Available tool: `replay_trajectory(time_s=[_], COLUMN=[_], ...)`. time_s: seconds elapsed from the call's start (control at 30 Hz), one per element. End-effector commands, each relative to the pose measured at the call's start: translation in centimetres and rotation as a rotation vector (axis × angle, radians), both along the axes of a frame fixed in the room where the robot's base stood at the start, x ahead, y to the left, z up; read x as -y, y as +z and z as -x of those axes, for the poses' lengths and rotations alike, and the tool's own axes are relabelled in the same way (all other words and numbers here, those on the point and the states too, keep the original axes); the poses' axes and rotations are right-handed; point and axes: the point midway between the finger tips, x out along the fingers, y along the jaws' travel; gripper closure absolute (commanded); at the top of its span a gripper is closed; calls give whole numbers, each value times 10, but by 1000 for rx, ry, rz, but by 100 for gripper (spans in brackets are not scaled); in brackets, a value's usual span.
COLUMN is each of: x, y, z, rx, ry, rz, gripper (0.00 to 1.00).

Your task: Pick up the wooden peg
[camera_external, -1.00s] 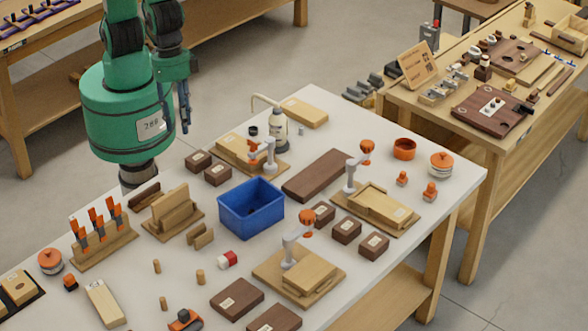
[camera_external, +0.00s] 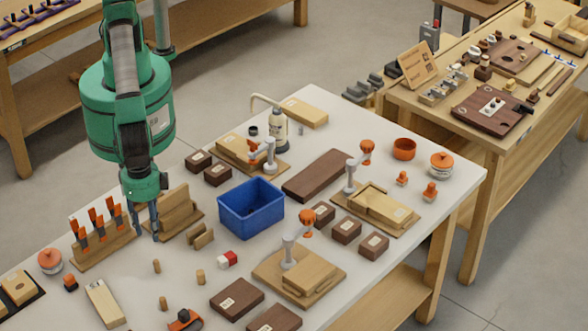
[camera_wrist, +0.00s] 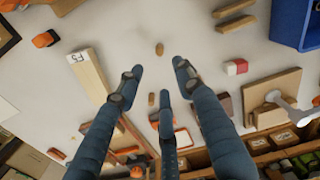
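Several short upright wooden pegs stand on the white bench top. In the external view one peg (camera_external: 156,266) is nearest my gripper, another peg (camera_external: 200,276) is to its right, and a third peg (camera_external: 163,303) is nearer the front. In the wrist view one peg (camera_wrist: 159,48) lies just beyond the fingertips, and another peg (camera_wrist: 151,99) is between the fingers. My gripper (camera_external: 146,222) points down above the bench, behind the pegs in the external view. In the wrist view its dark blue fingers (camera_wrist: 155,82) are spread open and empty.
A blue bin (camera_external: 250,222), a slotted wooden stand (camera_external: 175,212) and a rack of orange-handled tools (camera_external: 107,252) are close by. A red-and-white block (camera_external: 228,260) and a pale labelled block (camera_external: 105,304) flank the pegs. Bare bench surrounds the pegs.

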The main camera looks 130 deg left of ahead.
Motion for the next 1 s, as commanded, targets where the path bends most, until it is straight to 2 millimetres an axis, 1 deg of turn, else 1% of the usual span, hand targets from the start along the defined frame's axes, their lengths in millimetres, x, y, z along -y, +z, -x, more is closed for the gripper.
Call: replay_trajectory(time_s=[0.33, 0.47, 0.67, 0.8, 1.0], x=[0, 0, -1, -1, 0], y=[-2, -7, -30, -53, -78], z=[0, 1, 1, 1, 1], rx=[-1, -3, -3, -4, -3], ry=[0, 0, 0, 0, 0], rz=[-1, -1, -2, -3, -1], gripper=[64, 64, 64, 64, 64])
